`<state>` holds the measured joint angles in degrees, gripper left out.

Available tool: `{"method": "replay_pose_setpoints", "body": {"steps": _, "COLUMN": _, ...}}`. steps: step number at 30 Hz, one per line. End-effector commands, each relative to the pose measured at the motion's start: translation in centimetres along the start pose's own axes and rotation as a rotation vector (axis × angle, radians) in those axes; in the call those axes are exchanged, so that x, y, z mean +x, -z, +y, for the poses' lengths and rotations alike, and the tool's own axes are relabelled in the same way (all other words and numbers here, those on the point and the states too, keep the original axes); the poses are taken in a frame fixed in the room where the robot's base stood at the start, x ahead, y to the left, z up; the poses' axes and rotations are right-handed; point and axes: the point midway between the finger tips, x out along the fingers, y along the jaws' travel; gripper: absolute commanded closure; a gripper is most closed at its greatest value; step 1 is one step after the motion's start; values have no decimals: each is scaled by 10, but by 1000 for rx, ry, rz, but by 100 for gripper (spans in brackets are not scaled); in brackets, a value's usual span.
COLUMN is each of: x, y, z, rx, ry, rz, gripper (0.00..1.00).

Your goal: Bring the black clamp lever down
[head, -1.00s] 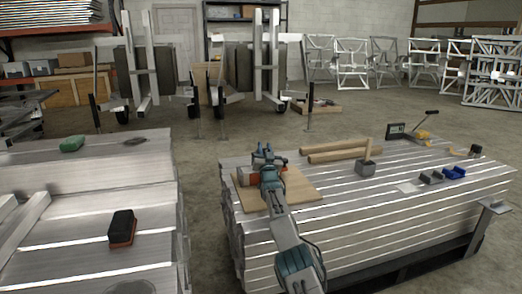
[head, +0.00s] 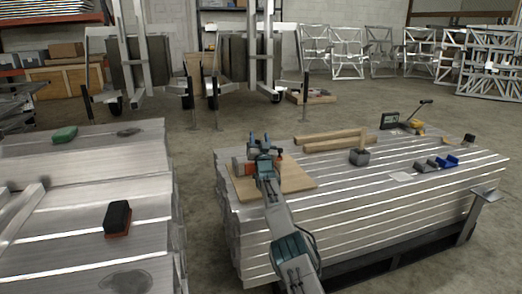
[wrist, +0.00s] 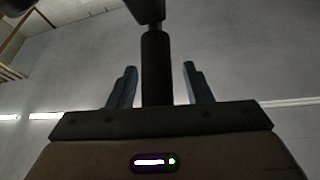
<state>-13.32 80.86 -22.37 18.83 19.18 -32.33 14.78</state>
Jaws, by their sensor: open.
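The black clamp lever (wrist: 155,68) shows in the wrist view as a dark round bar in the middle, running up out of the picture. My gripper (wrist: 160,74) is open, with one blue-grey finger on each side of the lever and a visible gap to both. In the head view my gripper (head: 264,146) is over the back part of a wooden board (head: 297,180) on the right aluminium stack. My gripper and arm hide most of what stands on the board, and I cannot make out the lever there.
A small grey block (head: 359,158), wooden bars (head: 335,141) and blue and grey pieces (head: 447,162) lie to the right on the stack (head: 345,215). A black and red brush (head: 117,218) lies on the left stack (head: 60,225). A floor gap separates the stacks.

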Motion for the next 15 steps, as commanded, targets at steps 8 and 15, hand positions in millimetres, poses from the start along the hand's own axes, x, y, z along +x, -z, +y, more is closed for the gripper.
{"method": "replay_pose_setpoints", "body": {"steps": 8, "x": -7, "y": -4, "z": -6, "rx": -1, "ry": 5, "rz": -3, "gripper": 55}}
{"method": "replay_pose_setpoints", "body": {"steps": 15, "x": -18, "y": -2, "z": -6, "rx": -1, "ry": 5, "rz": -2, "gripper": 55}}
